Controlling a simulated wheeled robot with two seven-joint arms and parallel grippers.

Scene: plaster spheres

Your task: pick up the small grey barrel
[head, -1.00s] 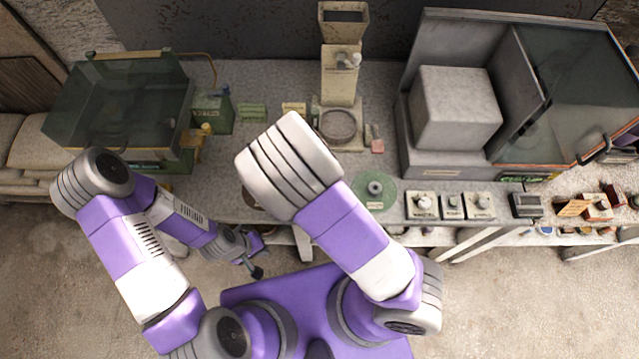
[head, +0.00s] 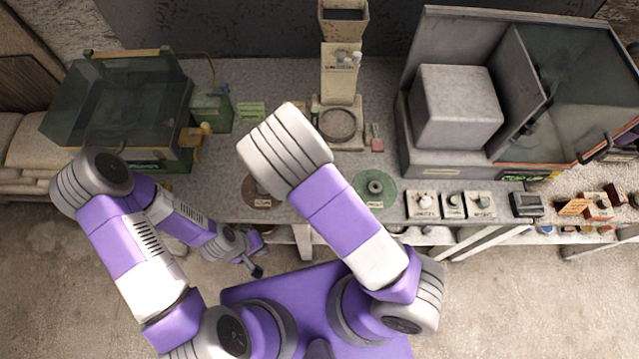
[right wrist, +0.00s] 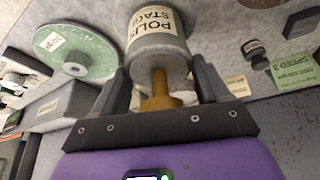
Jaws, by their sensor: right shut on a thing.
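The small grey barrel (right wrist: 158,47) shows in the right wrist view, with a cream label and a brass stem pointing toward my palm. My right gripper (right wrist: 160,68) is shut on it, one dark finger along each side. I cannot tell whether it is clear of the bench. In the head view, the barrel and right gripper are hidden beneath my right arm. My left gripper (head: 256,262) hangs in front of the bench edge, away from the barrel; its jaw opening is too small to judge.
The grey bench (head: 270,90) carries a green disc (head: 374,187), several switch boxes (head: 424,205), and a pale column machine (head: 340,85). A glass-lidded green case (head: 120,105) stands left. A large grey cabinet (head: 455,105) stands right. Some bench behind my right arm is clear.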

